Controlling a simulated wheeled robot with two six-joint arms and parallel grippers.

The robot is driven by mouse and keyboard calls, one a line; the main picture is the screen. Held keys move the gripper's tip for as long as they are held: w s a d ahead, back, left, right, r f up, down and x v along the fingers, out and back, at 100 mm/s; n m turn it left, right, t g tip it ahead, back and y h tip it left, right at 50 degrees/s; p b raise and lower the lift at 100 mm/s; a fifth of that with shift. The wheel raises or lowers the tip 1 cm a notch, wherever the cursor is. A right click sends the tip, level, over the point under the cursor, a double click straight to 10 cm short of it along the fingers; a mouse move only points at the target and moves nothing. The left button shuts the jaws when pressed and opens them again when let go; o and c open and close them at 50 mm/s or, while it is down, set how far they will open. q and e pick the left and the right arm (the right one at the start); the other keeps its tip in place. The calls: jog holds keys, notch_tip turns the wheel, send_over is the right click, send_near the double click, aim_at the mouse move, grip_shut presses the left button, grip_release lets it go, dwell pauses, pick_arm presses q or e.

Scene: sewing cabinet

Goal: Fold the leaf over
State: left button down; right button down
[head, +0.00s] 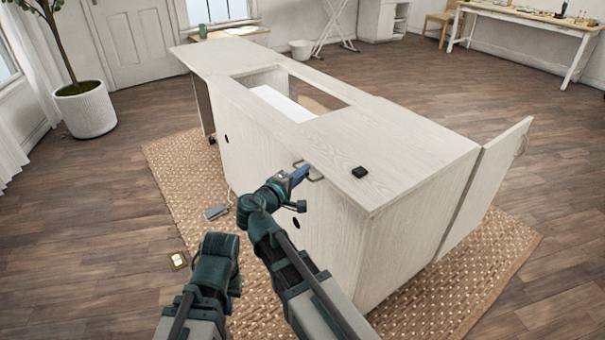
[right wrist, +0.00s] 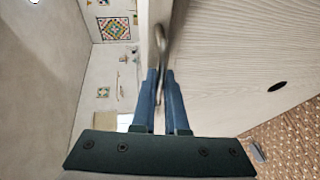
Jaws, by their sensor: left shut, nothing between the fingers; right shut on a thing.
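A pale wood sewing cabinet (head: 245,165) stands in the middle, with a rectangular opening in its top. The top (head: 390,138) lies flat right of the opening; I cannot tell which panel is the leaf. My right gripper (head: 302,173) is shut on a metal handle (head: 316,178) at the cabinet's front upper edge. The right wrist view shows the handle (right wrist: 161,45) between the blue fingers (right wrist: 159,85). My left gripper (head: 217,258) is low before the cabinet, empty and shut; its fingertips are hidden.
A small black block (head: 360,172) lies on the top near the right front edge. A woven rug (head: 170,180) lies under the cabinet, with a grey pedal-like thing (head: 215,211) on it. A potted plant (head: 87,108) stands left.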

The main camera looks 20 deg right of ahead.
dwell(0.6)
jog(key=w+d+r+g+y+p, duration=0.1)
jog(key=d+r+p, duration=0.2)
jog(key=r+p, duration=1)
jog(key=w+d+r+m+g+y+p, duration=0.1)
jog(key=d+r+p, duration=0.3)
jog(key=r+p, duration=1)
jog(key=shift+w+d+r+y+p, duration=0.25)
jog(key=shift+y+p, duration=0.45)
jog(key=shift+p, duration=3.15)
jog(key=shift+w+f, duration=0.1)
jog(key=c, duration=1.2)
grip_release()
jog(key=shift+c, duration=0.2)
